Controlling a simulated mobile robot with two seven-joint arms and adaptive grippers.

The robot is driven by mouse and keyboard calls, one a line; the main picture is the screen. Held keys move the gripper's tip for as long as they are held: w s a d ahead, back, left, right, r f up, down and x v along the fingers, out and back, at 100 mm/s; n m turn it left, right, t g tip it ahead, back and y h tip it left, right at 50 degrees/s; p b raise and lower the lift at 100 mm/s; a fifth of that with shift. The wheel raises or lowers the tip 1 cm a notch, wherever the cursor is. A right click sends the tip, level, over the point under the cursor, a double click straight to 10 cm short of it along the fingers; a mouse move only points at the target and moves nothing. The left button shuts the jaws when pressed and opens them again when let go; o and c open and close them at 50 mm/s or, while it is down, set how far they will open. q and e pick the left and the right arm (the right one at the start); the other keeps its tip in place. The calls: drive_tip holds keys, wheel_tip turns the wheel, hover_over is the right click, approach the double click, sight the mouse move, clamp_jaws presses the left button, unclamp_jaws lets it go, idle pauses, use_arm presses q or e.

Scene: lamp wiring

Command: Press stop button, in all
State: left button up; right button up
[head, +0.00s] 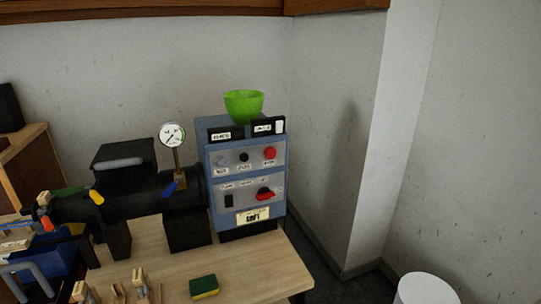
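A blue-grey control box (244,170) stands at the back right of the wooden table. On the upper part of its front is a round red button (270,153), with a small white label below it that is too small to read surely. A black round control (244,157) and a grey-blue one (221,160) sit to its left. Lower down are a red switch (265,194) and a black rocker (228,201). Nothing covers the red button. Neither of my grippers shows in the head view.
A green bowl (243,105) sits on the box. A black machine (125,205) with a pressure gauge (172,136) stands left of it. A sponge (204,287) lies in front, and wooden pieces (140,284) stand nearby. A white bin (425,289) is at the lower right.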

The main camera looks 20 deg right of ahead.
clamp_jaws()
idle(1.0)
